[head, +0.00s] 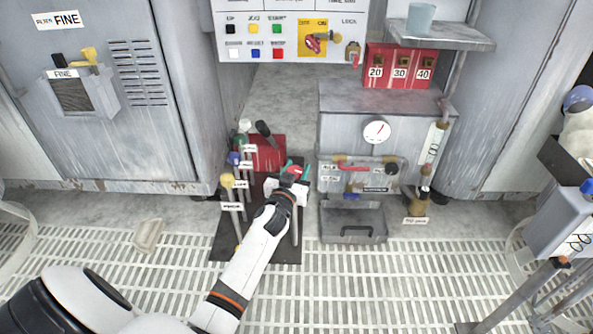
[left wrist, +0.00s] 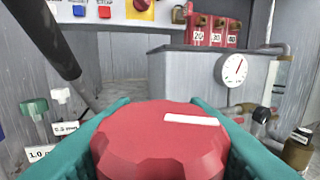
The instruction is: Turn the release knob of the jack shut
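A red faceted knob (head: 294,171) with a white line on its top stands low at the middle of the head view; I take it as the release knob. It fills the lower middle of the left wrist view (left wrist: 160,140), the white line pointing right. My left gripper (head: 295,174) has its teal fingers on both sides of the knob, with no gap visible in the wrist view. The knob hides the fingers' inner faces. A red body (head: 268,156), perhaps the jack's, with a black handle (head: 264,130) lies just behind and left. My right gripper is out of view.
Several labelled posts with coloured tops, including a blue one (head: 234,158), stand close left of my gripper. A grey cabinet with a dial (head: 376,131) and pipes stands right. An open grey tray (head: 352,234) lies on the floor. The grated floor (head: 400,290) in front is mostly clear.

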